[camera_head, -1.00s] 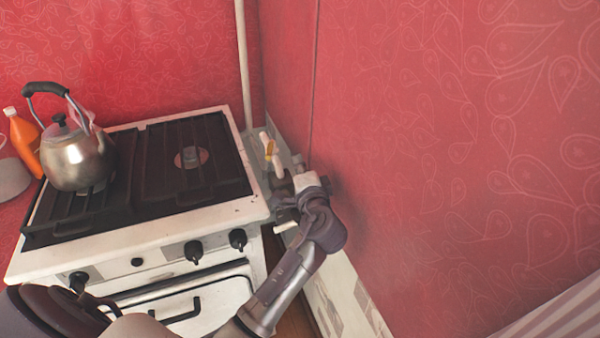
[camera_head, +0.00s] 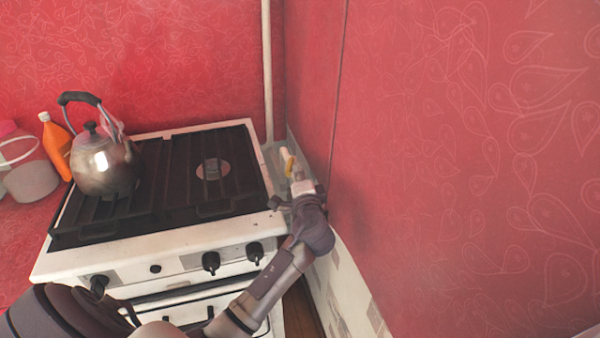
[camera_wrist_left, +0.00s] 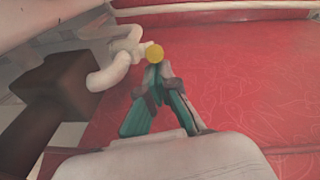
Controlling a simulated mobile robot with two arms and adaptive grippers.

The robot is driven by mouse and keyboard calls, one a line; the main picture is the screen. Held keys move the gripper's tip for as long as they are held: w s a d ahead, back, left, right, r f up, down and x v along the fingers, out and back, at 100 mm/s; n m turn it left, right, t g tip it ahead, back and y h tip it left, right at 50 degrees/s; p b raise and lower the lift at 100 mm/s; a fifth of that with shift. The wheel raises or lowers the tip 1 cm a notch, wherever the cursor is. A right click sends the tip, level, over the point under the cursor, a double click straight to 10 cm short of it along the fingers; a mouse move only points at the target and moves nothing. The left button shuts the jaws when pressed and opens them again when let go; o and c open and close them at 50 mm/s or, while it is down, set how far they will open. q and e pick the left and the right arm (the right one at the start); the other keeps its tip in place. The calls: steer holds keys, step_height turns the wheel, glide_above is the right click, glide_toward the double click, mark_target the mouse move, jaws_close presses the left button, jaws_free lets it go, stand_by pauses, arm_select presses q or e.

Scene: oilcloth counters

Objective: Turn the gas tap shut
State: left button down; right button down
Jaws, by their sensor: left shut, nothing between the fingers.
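The gas tap's yellow handle (camera_head: 289,165) shows beside the stove's right rear side, at the white pipe fitting (camera_head: 283,153). In the left wrist view the yellow handle (camera_wrist_left: 154,53) appears as a round end just beyond my fingertips, with the curved white pipe (camera_wrist_left: 105,77) to its left. My left gripper (camera_wrist_left: 156,69) is shut and empty, its teal-sided fingers meeting right below the handle. I cannot tell whether they touch it. In the head view my left gripper (camera_head: 297,186) hides the lower part of the tap. My right gripper is not in view.
The white stove (camera_head: 130,258) with dark grates stands left of the tap, a metal kettle (camera_head: 105,165) on it. An orange bottle (camera_head: 57,146) stands beyond. The red wall (camera_head: 430,160) closes the right side, leaving a narrow gap.

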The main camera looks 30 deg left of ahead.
arm_select(q)
steer(key=shift+s+a+m+t+h+p, duration=0.2)
steer(key=shift+m+t+h+p, duration=0.1)
steer(key=shift+t+h+p, duration=0.1)
steer(key=shift+s+a+r+m+t+h+p, duration=0.1)
steer(key=shift+s+a+m+t+h+p, duration=0.2)
steer(key=shift+m+h+p, duration=0.25)
steer(key=shift+s+a+r+m+t+h+p, duration=0.15)
steer(key=shift+a+m+t+h+p, duration=0.25)
steer(key=shift+h, duration=0.25)
steer(key=shift+s+a+f+m+t+h+p, duration=0.15)
steer(key=shift+a+m+t+h+p, duration=0.1)
steer(key=shift+m+h, duration=0.25)
steer(key=shift+s+a+r+m+t+h+p, duration=0.15)
steer(key=shift+a+m+t+h+p, duration=0.15)
steer(key=shift+h, duration=0.3)
steer(key=shift+s+a+f+h, duration=0.15)
steer(key=shift+a, duration=0.4)
steer(key=shift+s+a+f+h, duration=0.1)
steer(key=shift+s+a+h, duration=0.05)
steer(key=shift+a, duration=0.35)
